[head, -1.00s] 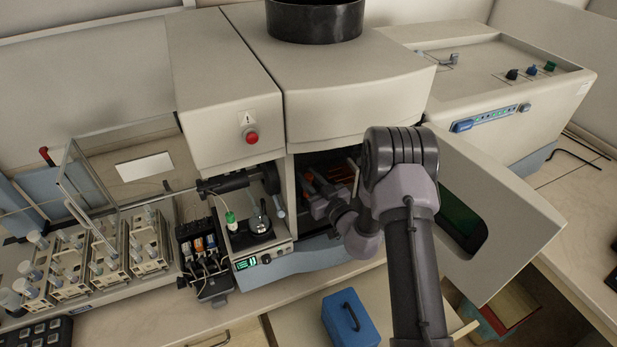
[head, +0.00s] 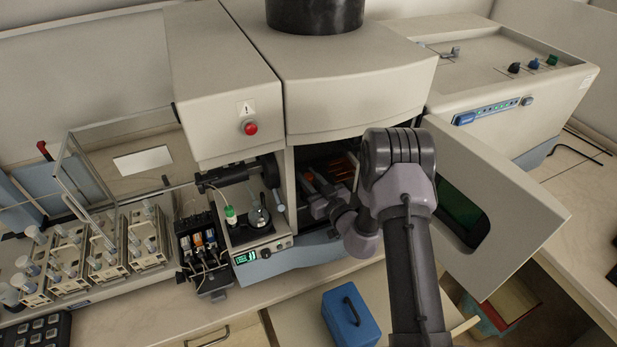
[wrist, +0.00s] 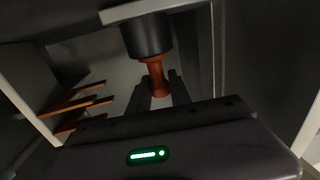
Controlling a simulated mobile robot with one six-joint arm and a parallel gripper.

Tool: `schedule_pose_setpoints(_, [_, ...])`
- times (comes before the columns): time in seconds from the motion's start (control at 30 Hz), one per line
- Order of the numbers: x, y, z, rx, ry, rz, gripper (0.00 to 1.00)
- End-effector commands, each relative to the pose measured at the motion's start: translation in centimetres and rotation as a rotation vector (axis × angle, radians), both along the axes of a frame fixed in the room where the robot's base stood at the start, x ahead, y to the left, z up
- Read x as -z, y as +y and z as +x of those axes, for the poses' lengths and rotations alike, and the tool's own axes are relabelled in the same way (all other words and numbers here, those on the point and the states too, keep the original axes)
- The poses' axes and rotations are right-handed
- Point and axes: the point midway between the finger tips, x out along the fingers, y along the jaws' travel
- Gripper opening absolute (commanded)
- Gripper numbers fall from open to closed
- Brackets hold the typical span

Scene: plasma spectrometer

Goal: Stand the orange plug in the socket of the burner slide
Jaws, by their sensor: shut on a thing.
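The orange plug (wrist: 156,74) shows in the wrist view between the two dark fingers of my gripper (wrist: 158,82), which are shut on it. Its far end meets or lies behind a dark cylinder (wrist: 147,38) under a light grey plate; I cannot tell whether they touch. In the head view my gripper (head: 318,200) reaches into the open, dark chamber of the instrument.
Orange-brown slats (wrist: 78,108) stand at the left inside the chamber. The chamber's open door (head: 500,210) is to the right of my arm. A blue box (head: 350,316) sits in front, below.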

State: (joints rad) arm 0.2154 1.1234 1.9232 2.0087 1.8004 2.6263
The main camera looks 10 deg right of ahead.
Motion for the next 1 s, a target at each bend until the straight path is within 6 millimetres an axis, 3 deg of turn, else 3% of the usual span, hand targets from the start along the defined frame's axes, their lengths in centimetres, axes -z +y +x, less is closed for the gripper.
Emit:
schedule_pose_setpoints(0.03, [0.0, 0.0, 0.0, 0.0, 0.0, 0.0, 0.0])
schedule_pose_setpoints(0.07, [0.0, 0.0, 0.0, 0.0, 0.0, 0.0, 0.28])
schedule_pose_setpoints(0.17, [0.0, 0.0, 0.0, 0.0, 0.0, 0.0, 0.48])
schedule_pose_setpoints(0.2, [0.0, 0.0, 0.0, 0.0, 0.0, 0.0, 0.5])
schedule_pose_setpoints(0.57, [0.1, -0.4, -0.9, 0.002, 0.002, 0.0, 0.5])
schedule_pose_setpoints(0.67, [0.1, -1.2, -2.9, 0.004, 0.004, 0.002, 0.5])
schedule_pose_setpoints(1.0, [0.2, -5.0, -13.0, 0.006, 0.004, 0.002, 0.5])
